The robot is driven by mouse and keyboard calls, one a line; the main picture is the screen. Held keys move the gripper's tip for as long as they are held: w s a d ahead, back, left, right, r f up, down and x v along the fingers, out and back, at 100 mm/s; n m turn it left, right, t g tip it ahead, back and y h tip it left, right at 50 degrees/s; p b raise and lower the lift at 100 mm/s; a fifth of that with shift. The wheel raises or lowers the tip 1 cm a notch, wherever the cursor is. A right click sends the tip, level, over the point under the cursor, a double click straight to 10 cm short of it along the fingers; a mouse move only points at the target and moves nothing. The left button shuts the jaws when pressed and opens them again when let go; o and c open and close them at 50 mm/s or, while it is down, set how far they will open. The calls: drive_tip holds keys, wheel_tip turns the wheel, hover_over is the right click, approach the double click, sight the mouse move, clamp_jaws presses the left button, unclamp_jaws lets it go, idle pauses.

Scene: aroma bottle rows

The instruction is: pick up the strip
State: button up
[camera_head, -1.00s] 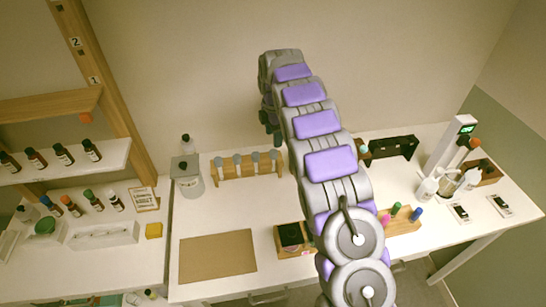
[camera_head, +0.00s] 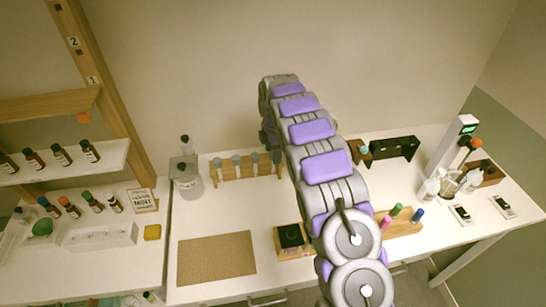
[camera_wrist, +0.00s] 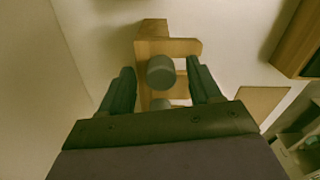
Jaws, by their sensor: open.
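My gripper (camera_wrist: 159,78) is open, its two dark fingers on either side of a grey round cap (camera_wrist: 160,72) in the wrist view. The cap belongs to a wooden rack (camera_wrist: 188,47); a second grey top (camera_wrist: 160,104) shows below it. Nothing is seen clamped. In the head view the rack (camera_head: 233,179) holds several grey-topped tubes, and my arm hides its right end and most of my gripper. I cannot clearly make out a strip; some thin pale sticks stand in a glass (camera_head: 447,190) at the right, too small to identify.
A brown mat (camera_head: 216,258) lies in front of the rack. White bottles (camera_head: 428,190) stand right. Clear counter surrounds the mat.

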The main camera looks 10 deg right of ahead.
drive_tip(key=c, duration=0.9)
drive_tip(key=shift+r, duration=0.1)
drive_tip(key=shift+c, duration=0.2)
wheel_tip(320, 180, up, 18)
drive_tip(key=p, duration=0.2)
idle(0.4)
